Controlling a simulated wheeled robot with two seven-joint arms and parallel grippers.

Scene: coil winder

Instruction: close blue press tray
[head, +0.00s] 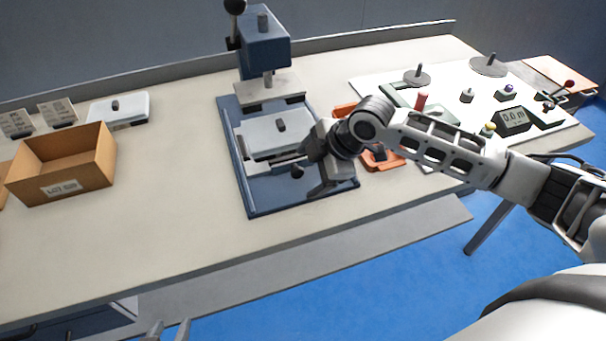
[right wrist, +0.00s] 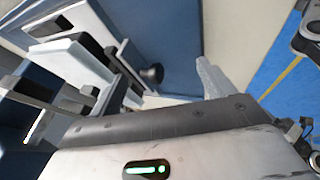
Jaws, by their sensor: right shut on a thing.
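The blue press (head: 265,48) stands at the back middle of the bench on a dark blue base (head: 262,196). Its pale tray (head: 258,143) sits on the base, out in front of the ram, with a small dark-knobbed plate on top. A black knob (head: 297,172) shows at the tray's front; it also shows in the right wrist view (right wrist: 152,73). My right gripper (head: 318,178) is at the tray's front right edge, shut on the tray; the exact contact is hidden. My left gripper (head: 168,331) is at the bottom edge, fingertips apart, away from the press.
A cardboard box (head: 62,186) and a white plate with a knob (head: 118,110) are at the left. An orange tray (head: 380,160) lies right of the press, partly behind my right arm. The front left bench is clear.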

